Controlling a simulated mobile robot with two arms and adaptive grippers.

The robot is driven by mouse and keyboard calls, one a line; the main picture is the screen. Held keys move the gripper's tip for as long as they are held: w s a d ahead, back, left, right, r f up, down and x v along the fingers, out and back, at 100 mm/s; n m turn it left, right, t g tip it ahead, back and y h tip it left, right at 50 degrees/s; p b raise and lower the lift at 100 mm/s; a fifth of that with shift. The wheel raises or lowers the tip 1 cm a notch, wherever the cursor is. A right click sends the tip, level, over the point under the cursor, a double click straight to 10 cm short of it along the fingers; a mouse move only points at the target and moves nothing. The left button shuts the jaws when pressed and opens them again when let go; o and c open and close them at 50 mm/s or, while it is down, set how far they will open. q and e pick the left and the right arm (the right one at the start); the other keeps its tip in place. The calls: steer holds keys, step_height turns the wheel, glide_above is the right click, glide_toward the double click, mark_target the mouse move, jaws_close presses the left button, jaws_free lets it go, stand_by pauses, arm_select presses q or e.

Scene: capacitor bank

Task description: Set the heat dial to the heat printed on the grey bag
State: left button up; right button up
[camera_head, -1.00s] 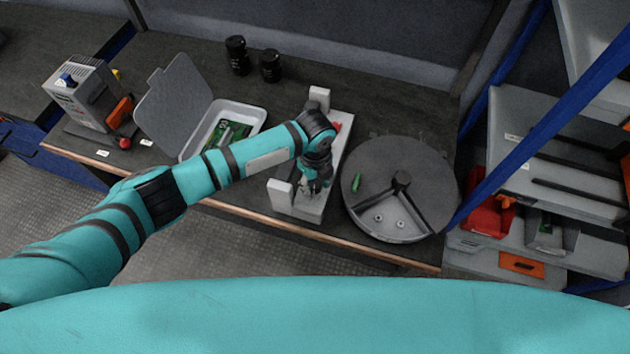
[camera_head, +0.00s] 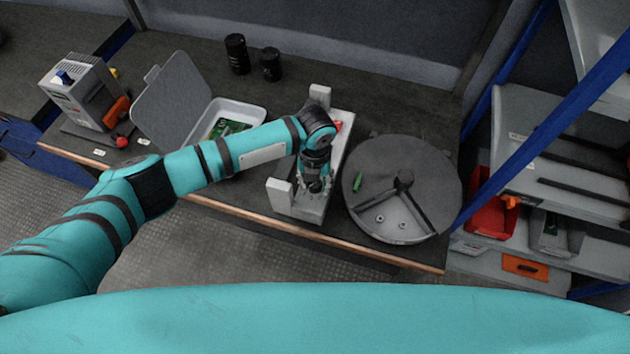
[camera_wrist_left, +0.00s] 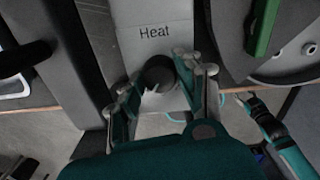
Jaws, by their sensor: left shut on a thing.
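The heat dial (camera_wrist_left: 160,73) is a dark round knob with a pale pointer mark, below the printed word "Heat" on a light grey panel (camera_wrist_left: 150,14) in the left wrist view. My left gripper (camera_wrist_left: 163,84) has its two fingers on either side of the dial and is shut on it. In the head view my left gripper (camera_head: 312,186) reaches down onto the grey fixture (camera_head: 283,196), and its wrist hides the dial. I see no grey bag that I can make out with printing on it.
A round grey turntable (camera_head: 430,170) with a green part (camera_head: 358,182) stands just right of the fixture. A white tray (camera_head: 250,110) with a lid (camera_head: 172,100) lies to the left. Two black cylinders (camera_head: 237,54) stand behind. Red and grey bins sit on the right shelf (camera_head: 545,125).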

mark_target(315, 184)
arm_select(q)
steer(key=shift+w+r+m, duration=0.1)
steer(key=shift+m, duration=0.4)
steer(key=o, duration=1.1)
steer(key=shift+o, duration=0.2)
step_height(315, 184, up, 12)
